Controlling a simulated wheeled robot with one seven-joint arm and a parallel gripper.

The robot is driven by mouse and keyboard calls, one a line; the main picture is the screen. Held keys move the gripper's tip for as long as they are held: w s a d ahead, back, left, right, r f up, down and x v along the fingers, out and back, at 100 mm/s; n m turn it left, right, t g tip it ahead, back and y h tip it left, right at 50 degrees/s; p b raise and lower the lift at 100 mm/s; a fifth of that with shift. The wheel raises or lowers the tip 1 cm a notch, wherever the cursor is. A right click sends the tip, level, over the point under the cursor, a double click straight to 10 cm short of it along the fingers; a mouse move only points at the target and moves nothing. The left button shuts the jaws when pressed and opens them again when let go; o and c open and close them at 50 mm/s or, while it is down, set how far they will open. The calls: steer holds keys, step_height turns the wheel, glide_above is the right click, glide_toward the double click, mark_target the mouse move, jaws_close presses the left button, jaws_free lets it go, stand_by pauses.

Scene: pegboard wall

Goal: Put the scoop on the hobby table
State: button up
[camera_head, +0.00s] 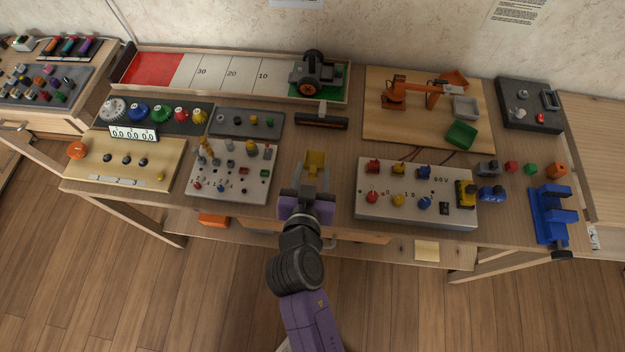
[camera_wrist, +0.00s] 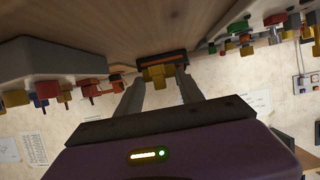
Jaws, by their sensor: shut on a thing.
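The yellow scoop (camera_head: 316,161) is between the fingertips of my gripper (camera_head: 313,180), which is shut on it, over the middle of the hobby table (camera_head: 335,180) near its front edge. In the wrist view the scoop (camera_wrist: 158,74) shows between the two grey fingers (camera_wrist: 160,90), its near part partly hidden by them. I cannot tell whether the scoop touches the tabletop.
A black bar-shaped thing (camera_head: 321,121) lies beyond the scoop. A light peg panel (camera_head: 232,172) stands to the left and a light control board (camera_head: 415,195) to the right. A wooden board with an orange toy arm (camera_head: 400,92) is at the back right. Bare tabletop lies between them.

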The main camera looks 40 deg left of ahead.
mark_target(312, 182)
steer(key=shift+f, duration=2.35)
steer(key=shift+f+b, duration=0.15)
steer(key=shift+b, duration=0.35)
steer(key=o, duration=1.3)
steer(key=shift+r, duration=0.2)
steer(key=v, duration=1.2)
